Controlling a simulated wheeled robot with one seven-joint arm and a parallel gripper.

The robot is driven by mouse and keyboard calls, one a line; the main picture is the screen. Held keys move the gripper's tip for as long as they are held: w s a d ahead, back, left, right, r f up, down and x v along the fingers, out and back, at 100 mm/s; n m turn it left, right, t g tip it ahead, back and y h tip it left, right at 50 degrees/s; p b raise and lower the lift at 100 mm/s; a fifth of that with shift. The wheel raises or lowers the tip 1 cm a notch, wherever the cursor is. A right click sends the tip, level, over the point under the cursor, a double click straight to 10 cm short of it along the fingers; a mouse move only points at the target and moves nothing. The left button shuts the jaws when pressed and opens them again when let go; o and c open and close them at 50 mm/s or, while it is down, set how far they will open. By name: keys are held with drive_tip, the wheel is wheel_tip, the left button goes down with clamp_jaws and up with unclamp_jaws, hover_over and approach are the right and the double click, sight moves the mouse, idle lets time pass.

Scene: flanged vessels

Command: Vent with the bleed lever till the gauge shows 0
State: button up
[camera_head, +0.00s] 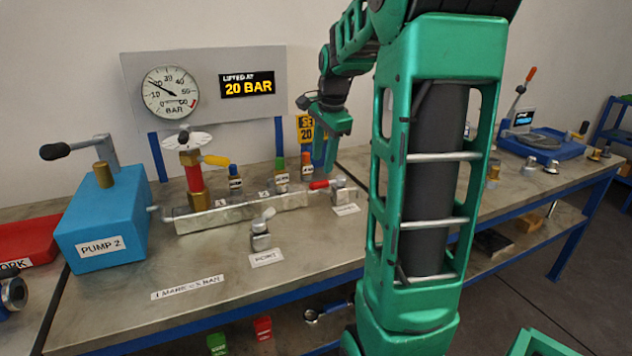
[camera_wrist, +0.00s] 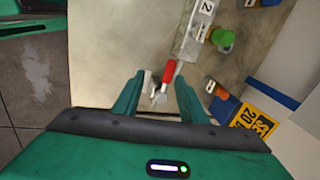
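The round gauge (camera_head: 171,92) hangs on the grey back panel; its needle points up and left, near the 20 mark. The display beside it (camera_head: 247,86) reads "LIFTED AT 20 BAR". A lever with a red grip (camera_head: 319,185), likely the bleed lever, sits at the right end of the metal manifold block (camera_head: 240,210); its label is too small to read. In the wrist view the red grip (camera_wrist: 168,73) lies just beyond and between my fingers. My gripper (camera_head: 333,130) is open and empty, above the lever; the wrist view shows its spread fingers (camera_wrist: 157,90).
A blue pump marked "PUMP 2" (camera_head: 110,220) stands left. A red valve column with yellow lever (camera_head: 194,180) and several coloured-cap fittings stand along the manifold. A small fitting (camera_head: 261,236) stands in front. A yellow "SET 20" sign (camera_head: 306,128) is behind. The bench's front is mostly clear.

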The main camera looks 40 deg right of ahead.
sight(318, 182)
drive_tip(key=shift+m, duration=0.7)
drive_tip(key=w+d+f, duration=0.1)
drive_tip(key=f, duration=0.2)
drive_tip(key=w+d+f, duration=0.1)
drive_tip(key=w+f, duration=0.1)
drive_tip(key=f, duration=0.1)
drive_tip(key=w+f, duration=0.1)
drive_tip(key=f, duration=0.3)
drive_tip(key=shift+w+d, duration=0.3)
drive_tip(key=shift+d, duration=0.1)
clamp_jaws()
